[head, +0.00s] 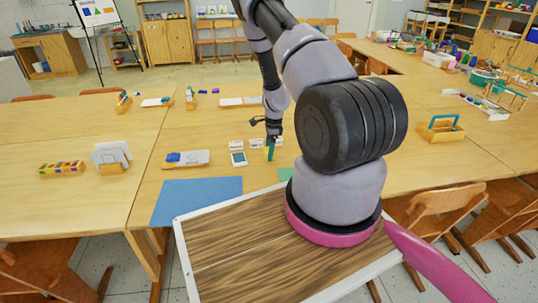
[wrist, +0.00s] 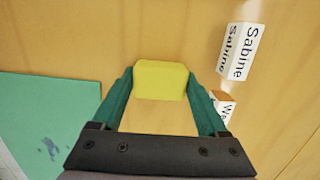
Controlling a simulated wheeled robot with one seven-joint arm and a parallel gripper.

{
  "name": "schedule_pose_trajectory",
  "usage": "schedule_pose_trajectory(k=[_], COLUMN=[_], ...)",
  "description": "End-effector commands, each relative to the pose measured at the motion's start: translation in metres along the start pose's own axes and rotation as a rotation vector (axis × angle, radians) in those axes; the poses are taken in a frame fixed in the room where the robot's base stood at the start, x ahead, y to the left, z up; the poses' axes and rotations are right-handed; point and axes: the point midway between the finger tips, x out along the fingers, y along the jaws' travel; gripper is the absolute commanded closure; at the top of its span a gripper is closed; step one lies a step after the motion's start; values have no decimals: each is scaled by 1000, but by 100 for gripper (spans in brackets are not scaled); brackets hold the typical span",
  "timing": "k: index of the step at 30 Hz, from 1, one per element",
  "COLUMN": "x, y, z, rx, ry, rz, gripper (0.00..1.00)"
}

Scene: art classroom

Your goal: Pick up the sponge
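The sponge (wrist: 161,80) is a yellow block on the wooden table, seen in the wrist view between the tips of my gripper's teal fingers. My gripper (wrist: 160,74) is open around it, one finger close along each side, with only narrow gaps; contact is hard to make out. In the head view my gripper (head: 270,150) points down at the table, beside small white cards. The sponge is mostly hidden behind the fingers there.
Name cards reading "Sabine" (wrist: 240,52) and another, partly hidden (wrist: 224,104), stand right of the fingers. A green sheet (wrist: 50,120) lies at left. A blue sheet (head: 197,200), a small tray (head: 186,159) and a card holder (head: 112,166) lie left of my arm.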

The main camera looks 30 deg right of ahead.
Motion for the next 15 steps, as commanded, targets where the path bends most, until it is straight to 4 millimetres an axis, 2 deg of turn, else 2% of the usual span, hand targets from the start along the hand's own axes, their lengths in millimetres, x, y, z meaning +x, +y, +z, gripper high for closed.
schedule_pose_trajectory(k=[1,2,3,4,5,11,15], x=[0,0,0,0,0,-3,-22], y=[0,0,0,0,0,0,-1], z=[0,0,0,0,0,0,3], rx=[0,0,0,0,0,0,-2], ry=[0,0,0,0,0,0,0], rz=[0,0,0,0,0,-1,-3], gripper=[57,69,76,76,84,84,84])
